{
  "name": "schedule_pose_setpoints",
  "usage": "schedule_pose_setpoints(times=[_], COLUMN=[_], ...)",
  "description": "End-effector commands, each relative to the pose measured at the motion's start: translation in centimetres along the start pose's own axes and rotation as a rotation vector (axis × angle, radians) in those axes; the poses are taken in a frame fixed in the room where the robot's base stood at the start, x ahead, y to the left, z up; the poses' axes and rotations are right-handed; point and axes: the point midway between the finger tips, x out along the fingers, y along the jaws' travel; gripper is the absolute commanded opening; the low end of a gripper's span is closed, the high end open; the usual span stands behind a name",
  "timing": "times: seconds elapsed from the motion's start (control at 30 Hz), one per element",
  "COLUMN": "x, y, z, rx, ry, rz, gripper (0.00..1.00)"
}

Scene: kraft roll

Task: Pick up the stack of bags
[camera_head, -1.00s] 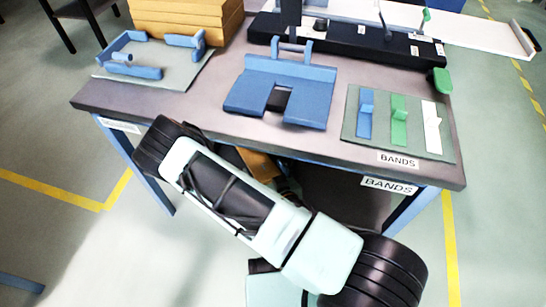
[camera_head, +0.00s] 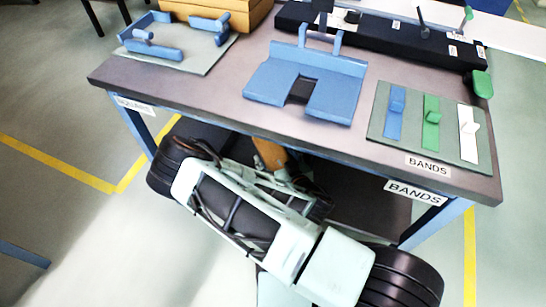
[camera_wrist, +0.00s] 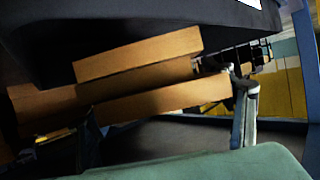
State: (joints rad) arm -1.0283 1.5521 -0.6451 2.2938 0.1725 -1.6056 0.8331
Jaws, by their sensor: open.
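Brown kraft-coloured stacked pieces, seemingly the stack of bags (camera_wrist: 150,75), lie under the dark tabletop in the wrist view, tilted in the picture. A small orange-brown part (camera_head: 270,153) shows below the table's front edge in the head view; I cannot tell if it is the same stack. My gripper (camera_wrist: 168,120) is open, with one finger at the stack's right end and a dark finger shape at its left. I cannot tell whether either finger touches it. In the head view my gripper is mostly hidden behind my arm and under the table.
The table (camera_head: 200,105) overhangs my arm, with a blue leg (camera_head: 436,222) to the right. On top are a blue slotted holder (camera_head: 305,85), a bands board (camera_head: 420,145), a blue-fitted grey plate (camera_head: 175,50) and a brown stack (camera_head: 215,12). The floor at left is clear.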

Motion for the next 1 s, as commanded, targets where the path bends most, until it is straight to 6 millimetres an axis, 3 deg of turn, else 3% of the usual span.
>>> schedule_pose_setpoints(times=[0.13,0.4,0.9,1.0], x=[1.58,1.7,1.69,1.69], y=[-0.09,-0.01,0.0,0.0], z=[0.09,-0.04,-0.1,-0.1], rx=[0.001,0.001,0.001,0.001], ry=[0.0,-0.001,0.001,0.001], rz=[-0.001,0.001,0.002,0.002], gripper=[0.75,0.74,0.18,0.16])
